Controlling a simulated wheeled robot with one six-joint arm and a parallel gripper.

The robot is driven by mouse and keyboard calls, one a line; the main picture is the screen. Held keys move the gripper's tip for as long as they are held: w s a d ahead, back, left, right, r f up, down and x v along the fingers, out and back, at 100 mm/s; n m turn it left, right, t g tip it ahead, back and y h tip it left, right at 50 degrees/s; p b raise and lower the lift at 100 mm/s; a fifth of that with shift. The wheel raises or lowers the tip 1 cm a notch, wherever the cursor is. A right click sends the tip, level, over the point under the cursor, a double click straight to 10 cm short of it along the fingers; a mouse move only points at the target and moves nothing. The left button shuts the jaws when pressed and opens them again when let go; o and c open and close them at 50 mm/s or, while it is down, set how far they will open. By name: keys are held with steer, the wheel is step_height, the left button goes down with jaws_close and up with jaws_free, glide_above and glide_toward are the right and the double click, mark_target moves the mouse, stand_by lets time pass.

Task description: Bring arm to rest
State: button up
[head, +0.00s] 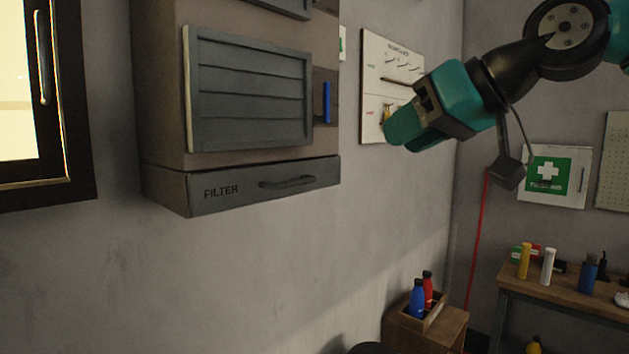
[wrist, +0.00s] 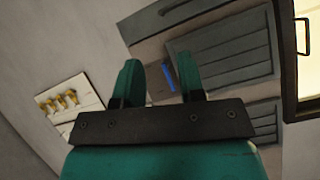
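My arm reaches in from the upper right of the head view, held up in the air. My gripper (head: 398,124) is teal with a dark bracket and is in front of the white wall board. In the wrist view, the two teal fingers (wrist: 160,72) stand apart with nothing held between them. The gripper is open and touches nothing that I can see. The wall cabinet is behind the fingers in the wrist view.
A wall cabinet with a louvred panel (head: 250,90) and a FILTER drawer (head: 235,190) hangs left of the gripper. A white board (head: 375,60) hangs behind. A bench (head: 560,291) and a wooden box (head: 425,325) with bottles stand low right. The air below the gripper looks clear.

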steer(key=s+d+f+g+h+b, duration=0.1)
steer(key=s+f+g, duration=0.1)
steer(key=s+f, duration=0.5)
steer(key=s+f+g+h+b, duration=0.1)
steer(key=s+f, duration=0.5)
steer(key=f, duration=0.6)
steer(key=s+d+f+g+h+b, duration=0.1)
steer(key=s+f+g+h, duration=0.1)
steer(key=s+f+g, duration=0.2)
steer(key=s+f, duration=0.3)
steer(key=f, duration=0.3)
steer(key=shift+s+d+f+g+h, duration=0.3)
steer(key=shift+s+d+g, duration=0.05)
steer(key=shift+g, duration=0.05)
